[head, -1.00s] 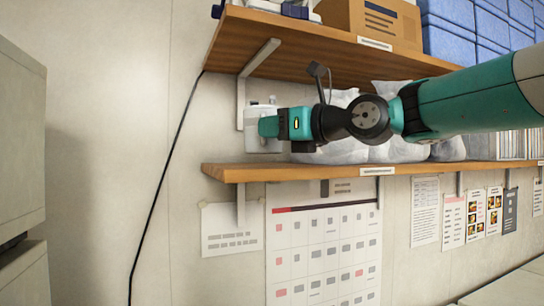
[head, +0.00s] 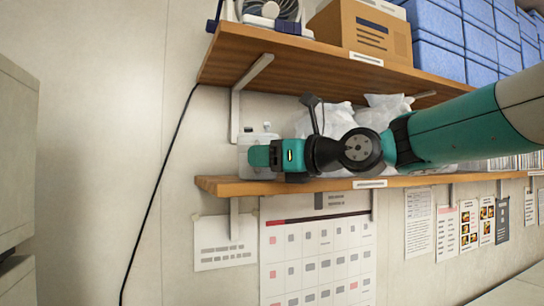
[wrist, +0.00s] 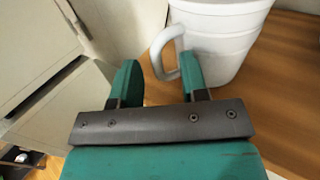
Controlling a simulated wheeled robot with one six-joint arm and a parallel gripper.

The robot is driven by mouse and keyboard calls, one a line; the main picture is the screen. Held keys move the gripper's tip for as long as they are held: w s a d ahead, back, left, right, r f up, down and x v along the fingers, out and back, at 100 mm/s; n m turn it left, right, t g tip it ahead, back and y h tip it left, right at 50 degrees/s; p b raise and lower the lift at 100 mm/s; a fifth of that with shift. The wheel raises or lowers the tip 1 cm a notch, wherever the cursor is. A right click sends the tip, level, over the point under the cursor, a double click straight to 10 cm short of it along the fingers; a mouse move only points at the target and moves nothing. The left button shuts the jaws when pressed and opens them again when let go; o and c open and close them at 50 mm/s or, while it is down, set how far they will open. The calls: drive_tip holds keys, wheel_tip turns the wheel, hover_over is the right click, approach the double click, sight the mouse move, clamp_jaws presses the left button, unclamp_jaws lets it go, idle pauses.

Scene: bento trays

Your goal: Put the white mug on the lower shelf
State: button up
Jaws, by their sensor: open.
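The white mug (wrist: 225,45) stands upright on the wooden lower shelf (wrist: 285,70) in the wrist view, its handle toward my gripper. My gripper (wrist: 158,72) is open. Its two green fingers are on either side of the handle, with the right finger close to the mug's wall. In the head view the mug (head: 246,143) is a pale shape at the left end of the lower shelf (head: 270,186), largely hidden behind my gripper (head: 260,156). The mug's base is cut off from view there by the gripper.
White bags (head: 335,121) stand on the lower shelf to the right, behind my arm. The upper shelf (head: 290,56) hangs above with a fan (head: 272,12), a cardboard box (head: 365,32) and blue bins (head: 440,40). Grey cabinets (head: 15,150) stand at the left.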

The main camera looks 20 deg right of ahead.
drive_tip(key=shift+b+v, duration=2.15)
drive_tip(key=shift+v, duration=3.85)
drive_tip(key=s+a+f+n+g+h, duration=0.1)
drive_tip(key=s+a+f+n+g, duration=0.1)
drive_tip(key=a+f+n+g, duration=0.55)
drive_tip(key=s+a+f+n+g+h, duration=0.1)
drive_tip(key=a+f+n, duration=0.3)
drive_tip(key=f+n, duration=0.75)
drive_tip(key=s+a+f+n+g+h, duration=0.2)
drive_tip(key=s+f+n+g, duration=0.4)
drive_tip(key=s+f+n, duration=0.7)
drive_tip(key=f+n+h, duration=0.1)
drive_tip(key=f+n, duration=0.1)
drive_tip(key=n, duration=0.2)
drive_tip(key=shift+s+h, duration=0.3)
drive_tip(key=shift+h, duration=0.1)
drive_tip(key=shift+g, duration=0.25)
